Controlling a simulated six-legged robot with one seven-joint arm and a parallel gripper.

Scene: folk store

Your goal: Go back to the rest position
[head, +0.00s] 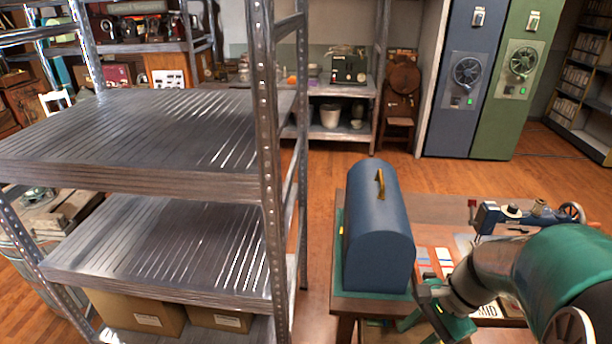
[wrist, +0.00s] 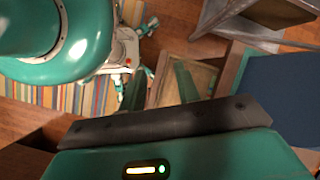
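My arm reaches in from the lower right of the head view, over the table (head: 415,204) with the blue domed case. My gripper (wrist: 160,82) shows in the wrist view with its two green fingers apart and nothing between them. In the head view, dark and green parts of my gripper (head: 430,308) show just right of the case's lower front. I cannot tell whether they touch the case. The blue case (head: 378,240) stands upright with a brass handle on top. A blue surface (wrist: 285,95) lies at the right in the wrist view.
A metal shelf rack (head: 268,150) with bare upper shelves stands at the left, with cardboard boxes (head: 140,315) low down. A sewing machine (head: 510,218) sits on the table near my arm. Blue and green cabinets (head: 475,75) stand behind. Wooden floor (head: 340,175) is clear beyond the table.

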